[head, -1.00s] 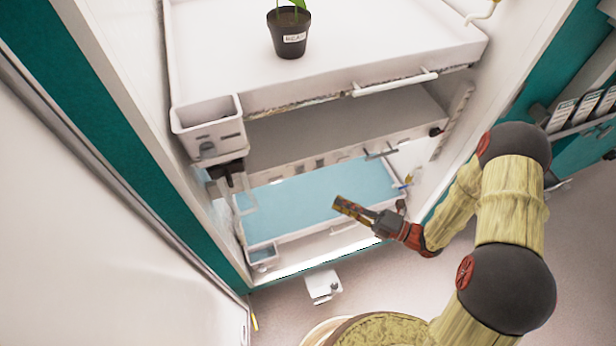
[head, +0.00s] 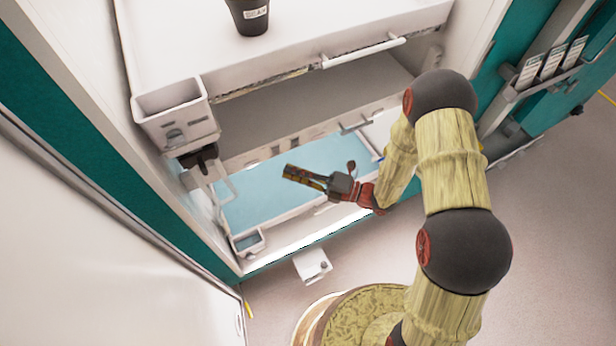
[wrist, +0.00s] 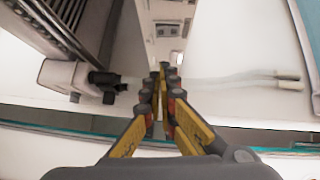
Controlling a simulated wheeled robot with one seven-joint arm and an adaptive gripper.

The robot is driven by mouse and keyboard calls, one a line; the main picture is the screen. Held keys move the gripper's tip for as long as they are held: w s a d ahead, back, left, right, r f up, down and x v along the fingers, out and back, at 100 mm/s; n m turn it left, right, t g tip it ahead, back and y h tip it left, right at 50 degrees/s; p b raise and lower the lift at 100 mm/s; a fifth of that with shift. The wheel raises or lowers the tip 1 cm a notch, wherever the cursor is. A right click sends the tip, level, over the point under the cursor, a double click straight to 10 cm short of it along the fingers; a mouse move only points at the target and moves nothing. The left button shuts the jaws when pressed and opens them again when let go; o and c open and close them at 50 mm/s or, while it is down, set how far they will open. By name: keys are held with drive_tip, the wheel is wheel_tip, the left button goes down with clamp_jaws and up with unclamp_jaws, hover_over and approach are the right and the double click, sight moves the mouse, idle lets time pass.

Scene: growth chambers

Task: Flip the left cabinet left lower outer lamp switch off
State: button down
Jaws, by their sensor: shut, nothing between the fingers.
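My gripper (head: 288,172) is in front of the open white cabinet, over the blue lower tray (head: 262,198) as seen in the head view. In the wrist view its yellow fingers (wrist: 163,72) are together and hold nothing. Beyond the fingertips in that view is a small pale panel (wrist: 168,30) with dark marks that look like switches. Which one is the left lower outer lamp switch, and its position, I cannot tell. In the head view a white box (head: 178,118) with small fittings sits at the cabinet's left front, with a black fitting (head: 203,158) under it.
A black pot (head: 248,15) stands on the upper shelf. A white handle (head: 363,50) runs along that shelf's front. A black knob (wrist: 105,82) on a white block is left of the fingers in the wrist view. A small white box (head: 313,264) is below the cabinet. Floor is clear at right.

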sight(276, 151)
drive_tip(key=w+a, duration=0.1)
drive_tip(key=w+a+b, duration=0.1)
drive_tip(key=w+a, duration=0.1)
drive_tip(key=shift+w+r, duration=0.3)
